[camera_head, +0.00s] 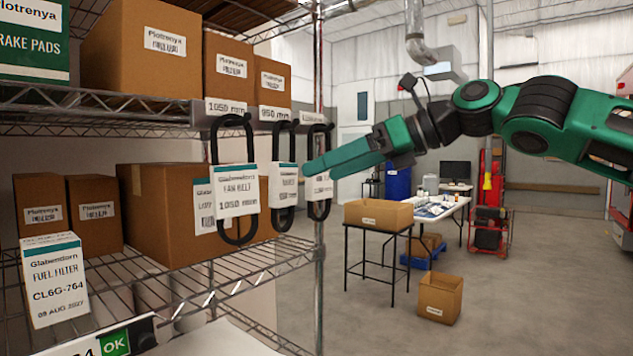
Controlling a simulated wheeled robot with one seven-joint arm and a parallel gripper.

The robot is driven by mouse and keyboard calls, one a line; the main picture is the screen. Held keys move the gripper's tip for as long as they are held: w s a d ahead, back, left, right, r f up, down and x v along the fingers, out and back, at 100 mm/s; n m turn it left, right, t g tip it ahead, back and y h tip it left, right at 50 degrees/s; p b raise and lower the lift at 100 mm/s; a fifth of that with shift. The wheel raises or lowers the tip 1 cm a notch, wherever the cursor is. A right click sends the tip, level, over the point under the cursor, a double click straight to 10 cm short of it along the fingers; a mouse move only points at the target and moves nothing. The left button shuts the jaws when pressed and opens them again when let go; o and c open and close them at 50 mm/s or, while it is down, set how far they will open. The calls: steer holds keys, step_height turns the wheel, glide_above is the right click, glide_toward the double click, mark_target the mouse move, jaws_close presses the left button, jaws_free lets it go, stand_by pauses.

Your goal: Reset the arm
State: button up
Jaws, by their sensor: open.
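My green and black arm reaches in from the right side of the head view. My gripper (316,168) points left toward the shelf and its tip ends beside the rightmost hanging belt (318,186). It overlaps that belt's edge in the picture; I cannot tell whether they touch. The gap between the jaws is hard to see from this side, and nothing shows held in them. The fan belt labelled 1050 mm (235,180) hangs at the left of the row, and another belt (284,180) hangs between the two.
A shelf post (319,270) stands near the gripper. A small table (378,228) with an open carton, a floor carton (440,298) and open floor lie to the right.

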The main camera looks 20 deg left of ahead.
step_height(320, 180, down, 17)
steer(key=w+d+n+h, duration=0.1)
steer(key=d+n+h, duration=0.2)
steer(key=h, duration=0.2)
steer(key=w+d+f+n+h, duration=0.1)
steer(key=d+f+n+h, duration=0.4)
steer(key=d+f, duration=1)
steer(key=s+d+f+n+h, duration=0.1)
steer(key=s+d+f+h, duration=0.15)
steer(key=d, duration=0.55)
steer(key=s+d+f+n+h, duration=0.1)
steer(key=s+d, duration=0.2)
steer(key=d, duration=0.5)
steer(key=s+d+f+n+h, duration=0.1)
steer(key=s+d+f+h, duration=0.15)
steer(key=d, duration=0.55)
steer(key=s+d+f+n+y, duration=0.1)
steer(key=s+d, duration=0.3)
steer(key=s, duration=0.3)
steer(key=s+d+f+n, duration=0.1)
steer(key=s+d, duration=0.4)
steer(key=s, duration=0.3)
steer(key=s+d+f+n+g+y, duration=0.1)
steer(key=s+d, duration=0.3)
steer(key=s, duration=0.3)
steer(key=shift+s+d+f+y, duration=0.15)
steer(key=shift+s+d+y, duration=0.15)
steer(key=shift+s, duration=0.1)
